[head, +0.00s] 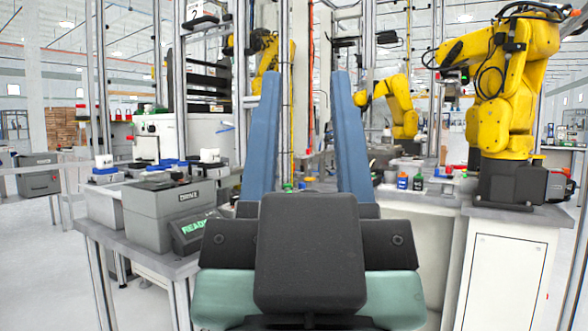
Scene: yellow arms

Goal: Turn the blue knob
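My gripper (306,82) fills the middle of the head view, with two long blue fingers standing upright and wide apart. It is open, and nothing is held between the fingers. I cannot make out a blue knob for certain. Small blue parts show on the left bench, one under a white cup (104,162). My gripper is apart from all of these in the picture. Its dark body and fingers hide part of the benches behind.
A grey box (165,215) and a dark display reading "READY" (194,230) sit on the left table. A large yellow robot arm (500,110) stands on the right white cabinet (505,275). Metal posts rise behind my gripper. Open floor shows at far left.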

